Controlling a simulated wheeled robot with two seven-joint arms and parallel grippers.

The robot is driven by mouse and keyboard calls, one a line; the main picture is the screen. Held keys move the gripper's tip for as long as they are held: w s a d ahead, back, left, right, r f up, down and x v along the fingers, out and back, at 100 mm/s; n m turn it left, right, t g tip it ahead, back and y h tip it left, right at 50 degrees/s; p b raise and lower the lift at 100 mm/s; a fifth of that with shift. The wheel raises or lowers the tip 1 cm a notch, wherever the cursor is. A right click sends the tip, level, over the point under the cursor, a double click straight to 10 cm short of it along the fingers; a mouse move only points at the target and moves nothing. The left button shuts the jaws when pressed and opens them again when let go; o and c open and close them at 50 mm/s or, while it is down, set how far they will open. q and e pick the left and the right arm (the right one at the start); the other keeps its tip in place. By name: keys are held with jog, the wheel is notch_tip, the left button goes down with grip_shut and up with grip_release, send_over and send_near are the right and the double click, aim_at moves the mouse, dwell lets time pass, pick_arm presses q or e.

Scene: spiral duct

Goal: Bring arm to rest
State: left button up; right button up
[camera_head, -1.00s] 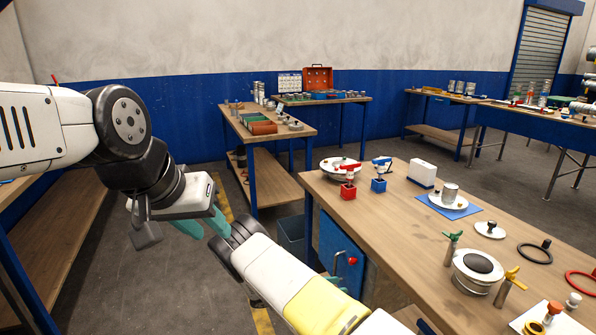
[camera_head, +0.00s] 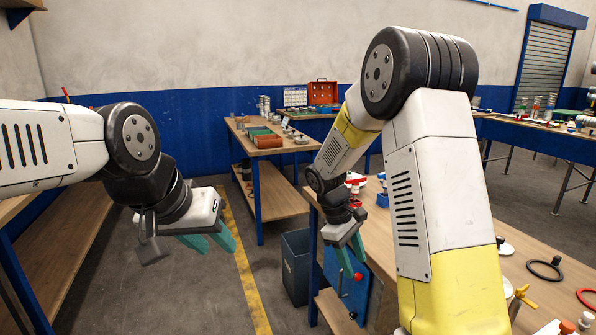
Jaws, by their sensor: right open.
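My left gripper (camera_head: 217,246) hangs at the left of the head view, its teal fingers apart and nothing seen between them. It is over the floor, left of the yellow line. My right arm (camera_head: 430,180) rises from the bottom, bends at a high black joint and reaches back down. My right gripper (camera_head: 356,266) points downward with its teal fingers apart and empty. It appears in front of the near workbench's left end and blue cabinet; its exact distance from them is unclear.
The near workbench (camera_head: 540,297) is partly hidden by my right arm; black and red rings lie on it. A grey bin (camera_head: 297,266) stands left of it. A bench with bins (camera_head: 270,139) stands farther back. Floor (camera_head: 195,300) between left shelving and the yellow line is clear.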

jog(key=s+r+m+t+y, duration=0.6)
jog(key=s+r+m+t, duration=0.1)
jog(key=s+r, duration=1.2)
jog(key=shift+a+m, duration=0.15)
jog(key=shift+m, duration=0.75)
